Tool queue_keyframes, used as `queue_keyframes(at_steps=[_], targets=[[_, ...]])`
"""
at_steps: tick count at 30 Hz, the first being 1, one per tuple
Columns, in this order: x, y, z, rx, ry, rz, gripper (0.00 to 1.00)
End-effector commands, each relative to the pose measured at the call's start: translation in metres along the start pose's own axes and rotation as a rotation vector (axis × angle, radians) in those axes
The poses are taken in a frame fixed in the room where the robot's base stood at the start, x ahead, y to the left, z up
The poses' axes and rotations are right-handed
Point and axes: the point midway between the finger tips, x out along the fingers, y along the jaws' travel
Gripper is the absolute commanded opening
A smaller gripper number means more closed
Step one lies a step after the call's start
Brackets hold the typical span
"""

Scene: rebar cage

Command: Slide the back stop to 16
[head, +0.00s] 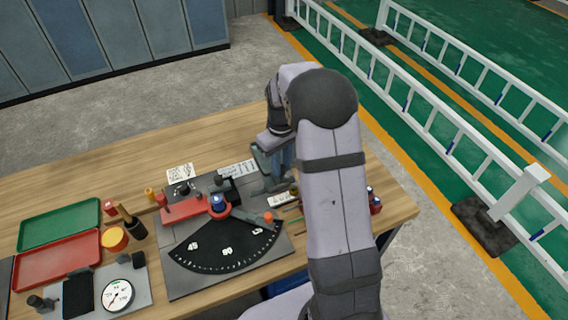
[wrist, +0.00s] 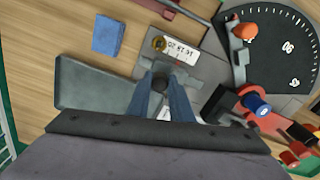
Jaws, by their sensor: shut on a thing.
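The back stop (wrist: 183,73) is a grey block that lies across a white number strip (wrist: 181,51) in the wrist view. The strip shows on both sides of it, and its figures are too small to read surely. My gripper (wrist: 161,84) points down at the stop, with its two blue-grey fingers shut on a dark round knob. In the head view my gripper (head: 280,160) stands at the stop's grey foot (head: 270,184), between two visible pieces of the strip (head: 237,168). My arm hides part of the stop there. The mark at the stop's edge cannot be read.
A black angle dial (head: 225,246) and a red arm (head: 183,208) with a blue-topped pin lie left of my gripper. Red and green trays (head: 60,226) and a gauge (head: 117,295) are farther left. A blue block (wrist: 108,35) lies near the strip.

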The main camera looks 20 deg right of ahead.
Motion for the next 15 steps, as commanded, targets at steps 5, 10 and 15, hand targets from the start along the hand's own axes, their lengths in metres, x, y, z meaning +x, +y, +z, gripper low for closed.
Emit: queue_keyframes(at_steps=[5,10,15], targets=[[-0.0007,-0.018,-0.0051,-0.001,0.001,-0.005,0.0],[-0.0007,-0.0184,-0.0055,0.0,0.002,-0.006,0.0],[-0.0006,-0.0177,-0.0054,0.0,0.002,-0.005,0.38]])
